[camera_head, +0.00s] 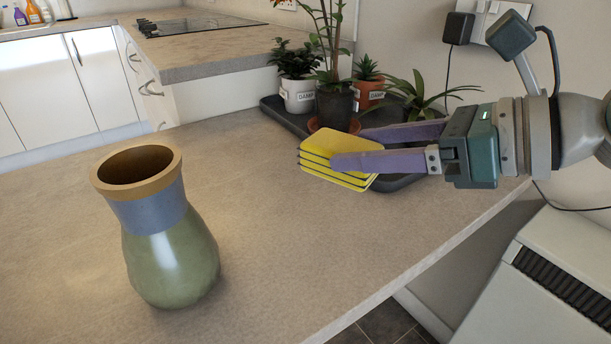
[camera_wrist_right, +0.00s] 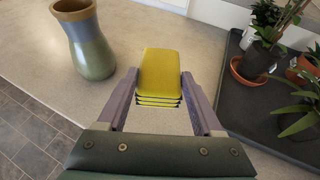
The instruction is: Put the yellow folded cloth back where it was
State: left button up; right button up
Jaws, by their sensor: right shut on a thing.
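The yellow folded cloth (camera_head: 338,163) is a layered stack with dark edges, held between the purple fingers of my right gripper (camera_head: 352,149). The right gripper comes in from the right and is shut on the cloth. In the right wrist view the cloth (camera_wrist_right: 160,75) sits between the two fingertips (camera_wrist_right: 160,82), with countertop around it. In the head view the cloth is in front of the dark plant tray (camera_head: 400,182); I cannot tell its exact height above the counter. My left gripper is not in view.
A green, blue and tan vase (camera_head: 172,250) stands on the counter at the left. Several potted plants, including one in a white pot (camera_head: 298,96), stand on the tray. The counter (camera_head: 270,240) between vase and cloth is clear. Its front edge runs along the lower right.

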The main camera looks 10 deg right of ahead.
notch_tip(320, 180, down, 8)
jog(key=b, duration=0.3)
jog(key=shift+f+b, duration=1.15)
jog(key=shift+f, duration=0.65)
